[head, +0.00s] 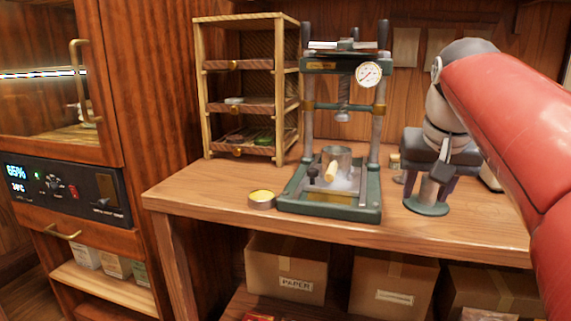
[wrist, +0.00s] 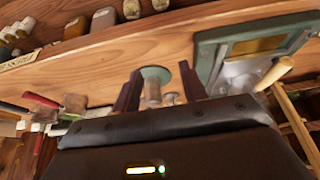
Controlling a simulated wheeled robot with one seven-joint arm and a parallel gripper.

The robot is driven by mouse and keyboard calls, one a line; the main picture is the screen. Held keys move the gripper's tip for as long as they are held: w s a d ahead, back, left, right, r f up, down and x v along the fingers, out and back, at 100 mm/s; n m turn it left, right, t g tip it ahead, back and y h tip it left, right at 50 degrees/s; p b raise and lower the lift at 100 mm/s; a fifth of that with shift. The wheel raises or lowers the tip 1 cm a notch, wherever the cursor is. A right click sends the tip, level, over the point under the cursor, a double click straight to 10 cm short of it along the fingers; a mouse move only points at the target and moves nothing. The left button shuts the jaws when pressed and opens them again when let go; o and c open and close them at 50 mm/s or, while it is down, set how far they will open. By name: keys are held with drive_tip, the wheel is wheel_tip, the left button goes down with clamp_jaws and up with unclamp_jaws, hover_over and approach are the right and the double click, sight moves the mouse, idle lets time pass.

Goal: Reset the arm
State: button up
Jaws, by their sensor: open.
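My gripper (head: 428,188) hangs from my red and grey arm at the right of the bench in the head view. Its jaws are apart. In the wrist view its two dark fingers (wrist: 160,84) stand apart, with a small metal stand on a round green base (wrist: 155,73) showing between and beyond them. The same green base (head: 427,208) shows on the bench under my gripper in the head view. I cannot tell whether the fingers touch the stand. Nothing appears clamped in the jaws.
A green press (head: 345,212) with a gauge stands left of my gripper, a wooden-handled steel cup (head: 336,157) on its bed. A round tin (head: 262,199) sits by its left foot. A tiered rack (head: 203,110) stands behind. The wooden bench (head: 200,190) is clear at front left.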

drive_tip(key=s+a+f+n, duration=0.1)
drive_tip(key=s+a+f, duration=0.1)
drive_tip(key=s+f, duration=0.3)
drive_tip(key=s+a+f+n, duration=0.1)
drive_tip(key=s+a+f, duration=0.2)
drive_tip(key=s+f, duration=0.3)
drive_tip(key=s+a+f+n+t+y, duration=0.1)
drive_tip(key=s+a+f, duration=0.2)
drive_tip(key=f, duration=0.8)
drive_tip(key=s, duration=0.2)
drive_tip(key=shift+s+f, duration=0.25)
drive_tip(key=shift+s, duration=0.05)
